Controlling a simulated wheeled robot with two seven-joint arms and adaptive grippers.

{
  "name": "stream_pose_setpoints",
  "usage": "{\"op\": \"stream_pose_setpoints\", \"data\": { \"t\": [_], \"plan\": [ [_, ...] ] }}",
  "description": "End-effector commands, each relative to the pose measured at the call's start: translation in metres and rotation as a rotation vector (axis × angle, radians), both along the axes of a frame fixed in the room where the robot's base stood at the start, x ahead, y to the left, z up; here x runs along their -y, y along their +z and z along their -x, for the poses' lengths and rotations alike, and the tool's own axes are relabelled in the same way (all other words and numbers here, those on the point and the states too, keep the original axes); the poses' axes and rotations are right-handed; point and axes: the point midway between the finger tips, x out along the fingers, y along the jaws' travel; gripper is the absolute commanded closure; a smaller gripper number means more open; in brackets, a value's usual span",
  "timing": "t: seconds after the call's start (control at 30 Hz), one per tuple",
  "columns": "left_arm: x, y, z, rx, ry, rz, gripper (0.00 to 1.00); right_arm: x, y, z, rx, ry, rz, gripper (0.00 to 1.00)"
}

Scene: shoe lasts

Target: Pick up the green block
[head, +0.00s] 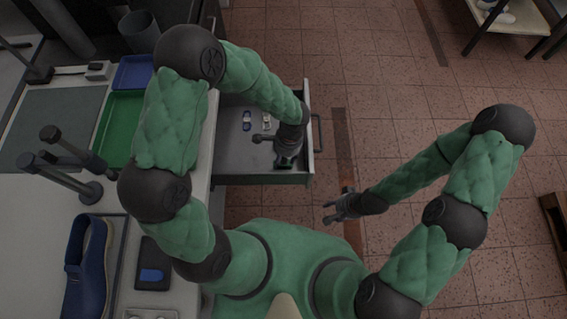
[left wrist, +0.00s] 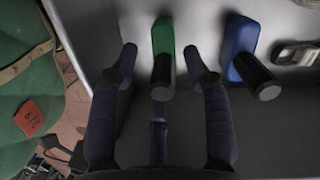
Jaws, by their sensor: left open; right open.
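The green block (left wrist: 163,38) lies in the open drawer, with a black cylindrical end (left wrist: 161,84) pointing toward my left wrist camera. My left gripper (left wrist: 159,54) is open, with one finger on each side of the block and visible gaps to it. In the head view my left gripper (head: 274,144) is down inside the drawer near its front. There the arm and gripper mostly hide the block. My right gripper (head: 340,204) is open and empty over the floor, outside the drawer.
A blue block (left wrist: 241,45) with a black end lies right of the green one, with a pale metallic item (left wrist: 297,54) beyond. The drawer (head: 230,168) has a handle at its front. The counter holds a green tray (head: 122,112), a blue tray (head: 134,72) and a blue shoe (head: 90,262).

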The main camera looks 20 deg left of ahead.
Motion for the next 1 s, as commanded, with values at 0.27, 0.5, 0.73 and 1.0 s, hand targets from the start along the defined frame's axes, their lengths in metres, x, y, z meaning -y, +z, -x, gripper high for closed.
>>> {"op": "stream_pose_setpoints", "data": {
  "t": [0.27, 0.5, 0.73, 1.0],
  "plan": [
    [0.000, 0.001, 0.000, 0.000, 0.000, 0.000, 1.00, 0.000, 0.001, 0.000, 0.000, 0.000, 0.000, 0.54],
    [0.000, 0.001, 0.000, 0.000, 0.000, 0.000, 1.00, 0.000, 0.001, 0.000, 0.000, 0.000, 0.000, 0.54],
    [0.000, 0.006, -0.001, 0.001, 0.000, 0.000, 1.00, 0.000, 0.003, 0.000, 0.000, 0.000, 0.000, 0.54],
    [0.000, 0.052, -0.001, 0.004, 0.002, 0.000, 1.00, 0.000, 0.022, 0.000, 0.000, 0.000, 0.000, 0.54]
  ]
}}
